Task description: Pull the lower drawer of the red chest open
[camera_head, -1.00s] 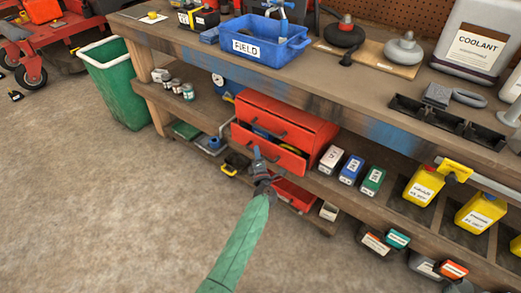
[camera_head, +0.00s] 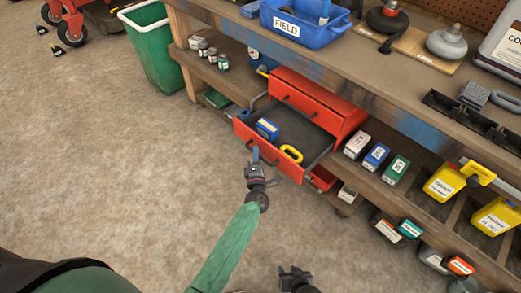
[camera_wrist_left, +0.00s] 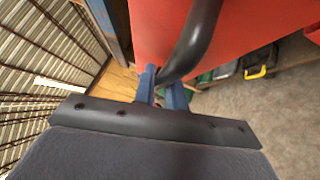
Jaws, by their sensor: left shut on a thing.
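The red chest (camera_head: 325,100) stands on the shelf under the workbench. Its upper drawer is shut. Its lower drawer (camera_head: 288,163) is pulled well out and shows a dark interior with a blue box (camera_head: 268,128) and a yellow item (camera_head: 291,153) inside. My left gripper (camera_head: 256,155) is at the front of this drawer, shut on its dark handle. The left wrist view shows the curved black handle (camera_wrist_left: 196,38) between my blue fingers (camera_wrist_left: 160,82), close to the red front. My right gripper (camera_head: 295,279) is at the bottom edge; its fingers are unclear.
A green bin (camera_head: 150,45) stands left of the bench. Small labelled boxes (camera_head: 376,156) and yellow containers (camera_head: 440,183) sit right of the chest. A blue FIELD tray (camera_head: 300,22) is on the bench top. The floor before the drawer is clear.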

